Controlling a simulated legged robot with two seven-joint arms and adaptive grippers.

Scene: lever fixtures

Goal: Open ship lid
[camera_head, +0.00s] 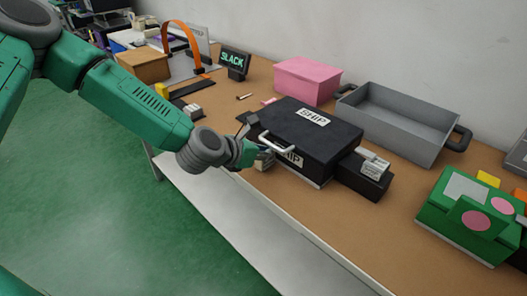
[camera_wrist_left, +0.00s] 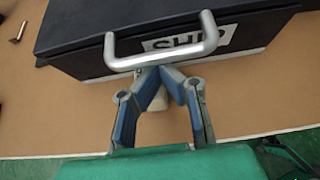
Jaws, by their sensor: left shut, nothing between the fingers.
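The black ship box (camera_head: 312,155) stands on the workbench, with its lid (camera_head: 300,125) lying flat and closed. White SHIP labels are on its top and front. A silver bar handle (camera_head: 280,146) sticks out from the front; it also shows in the left wrist view (camera_wrist_left: 165,62). My left gripper (camera_head: 263,154) is at the front left of the box. My right gripper is not in view.
A pink box (camera_head: 307,80) and a grey tray (camera_head: 395,125) stand behind the ship box. A black block with a light grey piece (camera_head: 372,164) is at its right, and a green box (camera_head: 468,216) is farther right. The bench's front edge (camera_head: 300,235) is near.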

